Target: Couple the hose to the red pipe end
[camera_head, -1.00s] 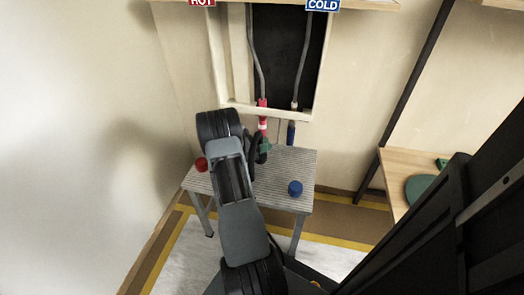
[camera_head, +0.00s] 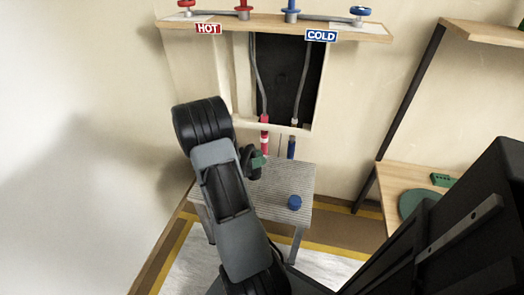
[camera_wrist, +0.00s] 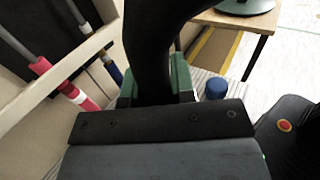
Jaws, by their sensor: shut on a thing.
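The red pipe end (camera_head: 264,142), with a white band, hangs below the wall opening under the HOT sign. In the wrist view the red pipe end (camera_wrist: 76,95) is at the left, apart from my gripper. My gripper (camera_head: 257,160) has green fingers and is just below and left of the pipe end in the head view. In the wrist view my gripper (camera_wrist: 153,88) is shut around a thick black thing, which looks like the hose (camera_wrist: 152,45). It extends up out of the frame. Its open end is not clearly visible, and my arm hides much of this area.
A blue pipe end (camera_head: 291,148) hangs right of the red one. A grey stool (camera_head: 275,185) stands below with a blue cap (camera_head: 295,202) on it. A shelf (camera_head: 340,31) with red and blue valves is above. A wooden table (camera_head: 375,172) is at the right.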

